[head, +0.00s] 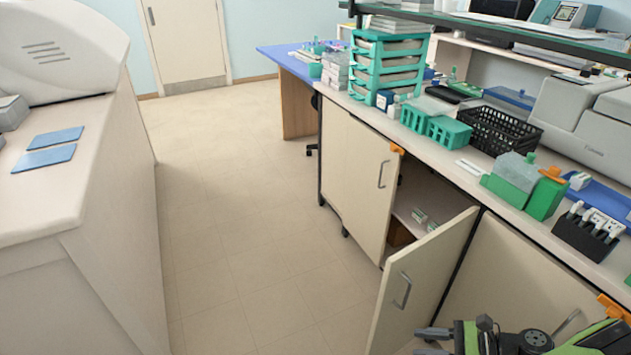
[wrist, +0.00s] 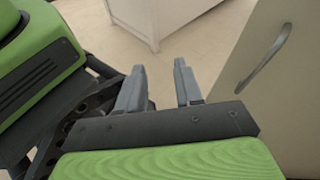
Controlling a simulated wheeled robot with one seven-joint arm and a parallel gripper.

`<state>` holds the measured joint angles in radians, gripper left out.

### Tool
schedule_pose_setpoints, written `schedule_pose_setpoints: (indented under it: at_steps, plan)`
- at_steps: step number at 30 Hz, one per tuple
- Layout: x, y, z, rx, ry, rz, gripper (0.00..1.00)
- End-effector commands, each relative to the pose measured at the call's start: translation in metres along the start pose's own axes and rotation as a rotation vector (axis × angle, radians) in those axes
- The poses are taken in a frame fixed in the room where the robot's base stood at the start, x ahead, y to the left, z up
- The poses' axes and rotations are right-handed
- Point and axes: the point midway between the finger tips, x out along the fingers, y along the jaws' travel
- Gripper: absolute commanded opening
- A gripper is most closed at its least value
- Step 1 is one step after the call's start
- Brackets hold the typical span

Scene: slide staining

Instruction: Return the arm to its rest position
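My gripper (head: 432,341) shows at the bottom of the head view, in front of the lower cabinets and beside the open cabinet door (head: 418,284). In the wrist view my gripper (wrist: 161,92) has its two grey fingers apart with nothing between them. Beyond the fingers is bare floor. My green and black arm enters the head view from the bottom right corner. The rest of the arm is outside the frame.
The cabinet door stands swung out into the aisle, close to my gripper; its handle (wrist: 265,58) shows in the wrist view. The counter (head: 497,203) holds green boxes and a black basket (head: 499,130). A white bench (head: 98,195) stands left. The floor (head: 230,220) between is clear.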

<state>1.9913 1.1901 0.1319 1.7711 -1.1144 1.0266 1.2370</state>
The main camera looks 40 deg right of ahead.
Motion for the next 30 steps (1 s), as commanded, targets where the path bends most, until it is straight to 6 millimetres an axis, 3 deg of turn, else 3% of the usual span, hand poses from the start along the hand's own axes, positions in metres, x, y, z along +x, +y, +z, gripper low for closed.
schedule_pose_setpoints:
  at_steps: [5,11,16,21,24,30]
  plan:
    - [0.034,-0.025,0.047,-0.199,0.173,0.247,0.35]
    - [0.096,-0.032,0.134,-0.618,0.410,0.604,0.35]
    - [0.140,-0.002,0.210,-1.065,0.552,0.845,0.35]
    - [0.157,0.049,0.271,-1.537,0.622,0.991,0.35]
    - [0.156,0.076,0.293,-1.769,0.630,1.024,0.35]
    - [0.143,0.114,0.315,-2.127,0.609,1.021,0.35]
